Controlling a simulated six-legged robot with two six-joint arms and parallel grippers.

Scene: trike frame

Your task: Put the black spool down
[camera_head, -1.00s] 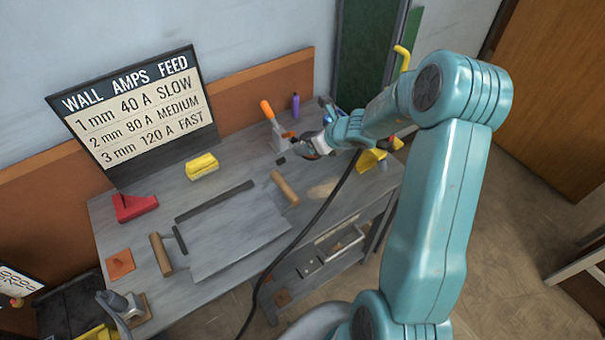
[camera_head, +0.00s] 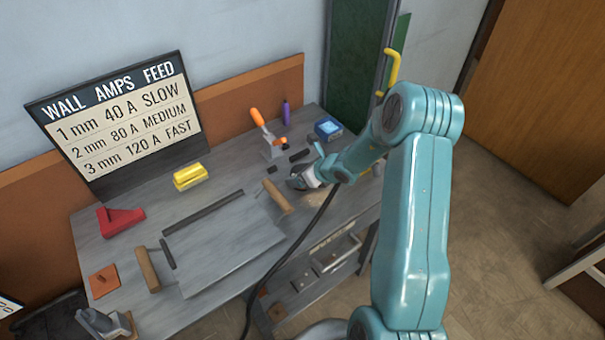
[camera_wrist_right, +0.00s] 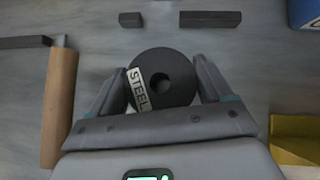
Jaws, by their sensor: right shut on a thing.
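The black spool (camera_wrist_right: 178,72), a round disc with a centre hole and a white "STEEL" label, shows in the right wrist view between the fingers of my right gripper (camera_wrist_right: 162,88). The gripper is shut on it, one finger against each side. In the head view my right gripper (camera_head: 298,181) is low over the grey workbench (camera_head: 330,196), just right of a wooden cylinder (camera_head: 277,196). The spool is hard to make out there. I cannot tell whether it touches the bench. My left gripper is not in view.
Beyond the spool lie dark bars (camera_wrist_right: 210,19) and a small dark block (camera_wrist_right: 130,19). A yellow object (camera_wrist_right: 296,138) is at the right. A black cable (camera_head: 310,222) runs across the bench.

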